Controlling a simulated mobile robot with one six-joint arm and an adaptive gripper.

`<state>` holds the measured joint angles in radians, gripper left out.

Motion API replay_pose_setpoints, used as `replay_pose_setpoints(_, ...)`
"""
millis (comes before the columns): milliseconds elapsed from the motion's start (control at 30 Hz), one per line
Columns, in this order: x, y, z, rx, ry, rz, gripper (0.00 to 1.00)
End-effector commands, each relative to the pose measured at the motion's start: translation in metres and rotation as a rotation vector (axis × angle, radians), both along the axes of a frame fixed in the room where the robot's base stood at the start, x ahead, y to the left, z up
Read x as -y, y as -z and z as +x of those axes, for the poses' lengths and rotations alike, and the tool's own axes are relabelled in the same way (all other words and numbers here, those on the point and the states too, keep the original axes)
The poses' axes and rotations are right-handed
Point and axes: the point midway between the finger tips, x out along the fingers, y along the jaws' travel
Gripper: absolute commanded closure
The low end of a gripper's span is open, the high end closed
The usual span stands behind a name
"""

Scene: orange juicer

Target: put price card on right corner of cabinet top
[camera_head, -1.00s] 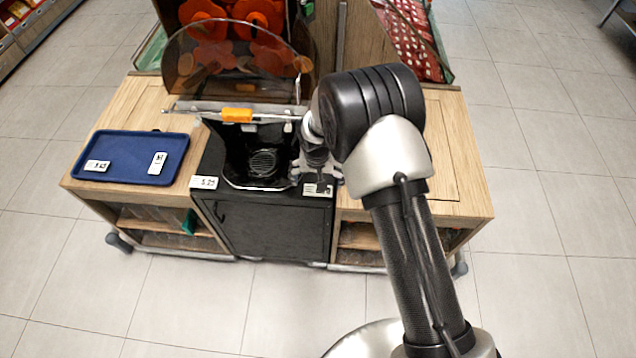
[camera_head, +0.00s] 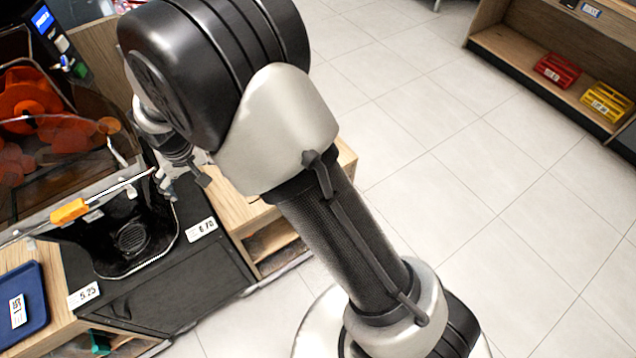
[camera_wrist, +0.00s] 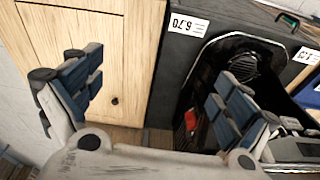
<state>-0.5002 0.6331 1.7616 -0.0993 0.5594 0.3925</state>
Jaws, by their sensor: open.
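A white price card reading 6.70 (camera_head: 201,229) lies on the right front corner of the black cabinet top (camera_head: 190,207). It also shows in the wrist view, near the top middle (camera_wrist: 188,23). My gripper (camera_head: 180,183) is above and behind this card, partly hidden by my arm. In the wrist view my gripper (camera_wrist: 158,95) has its two blue-padded fingers wide apart with nothing between them, and the card is clear of both. A second price card reading 5.25 (camera_head: 84,295) lies on the left front corner of the cabinet top.
The juicer's dark basin (camera_head: 135,240) sits beside the gripper, with a clear orange-tabbed cover (camera_head: 70,210) above. A blue tray (camera_head: 35,283) holding a card (camera_head: 17,311) is at the left. A wooden counter (camera_head: 235,208) adjoins on the right. Open floor lies right.

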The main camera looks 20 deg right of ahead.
Motion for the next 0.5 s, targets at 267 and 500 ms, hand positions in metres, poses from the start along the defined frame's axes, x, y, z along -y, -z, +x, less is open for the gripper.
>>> replay_pose_setpoints(267,0.113,-0.141,-0.05,0.073,0.077,0.019,0.04)
replay_pose_setpoints(500,0.192,-0.207,-0.141,0.137,0.134,0.023,0.04)
